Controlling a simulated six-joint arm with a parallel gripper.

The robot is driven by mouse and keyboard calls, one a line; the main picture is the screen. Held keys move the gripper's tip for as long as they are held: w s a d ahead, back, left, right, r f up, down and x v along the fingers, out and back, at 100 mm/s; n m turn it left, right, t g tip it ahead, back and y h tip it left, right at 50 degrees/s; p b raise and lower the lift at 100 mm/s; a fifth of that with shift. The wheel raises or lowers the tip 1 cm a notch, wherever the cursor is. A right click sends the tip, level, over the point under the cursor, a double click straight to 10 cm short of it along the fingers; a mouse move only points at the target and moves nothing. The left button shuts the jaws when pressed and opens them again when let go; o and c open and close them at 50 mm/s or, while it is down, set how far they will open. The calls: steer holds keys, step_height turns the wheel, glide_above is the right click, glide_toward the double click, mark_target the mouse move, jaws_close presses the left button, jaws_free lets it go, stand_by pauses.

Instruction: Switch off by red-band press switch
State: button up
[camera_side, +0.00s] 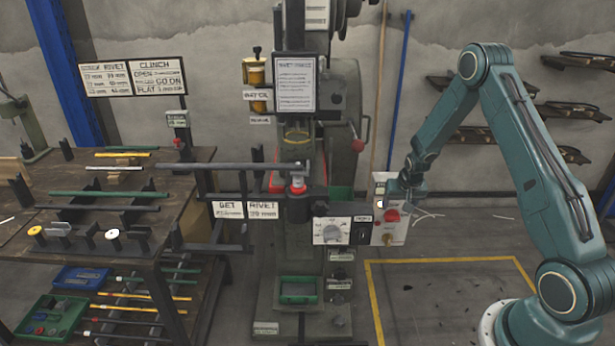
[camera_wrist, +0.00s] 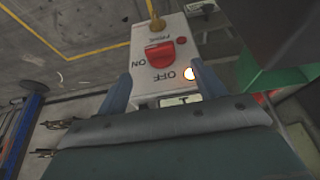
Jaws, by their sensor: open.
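A lit white lamp (camera_wrist: 189,73) is beside OFF. My gripper (camera_side: 398,190) is at the box's upper right. In the wrist view its open fingers (camera_wrist: 162,74) straddle the box face, with nothing between them gripped.
A workbench (camera_side: 185,160) with rods and tools stands at the left. A white dial panel (camera_side: 330,232) is just left of the switch box. A yellow floor line (camera_side: 450,260) marks open floor at the right. Racks (camera_side: 560,100) hang on the wall behind.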

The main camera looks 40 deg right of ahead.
mark_target(393, 218)
steer(key=shift+x, duration=3.6)
steer(key=shift+a, duration=0.1)
steer(key=c, duration=1)
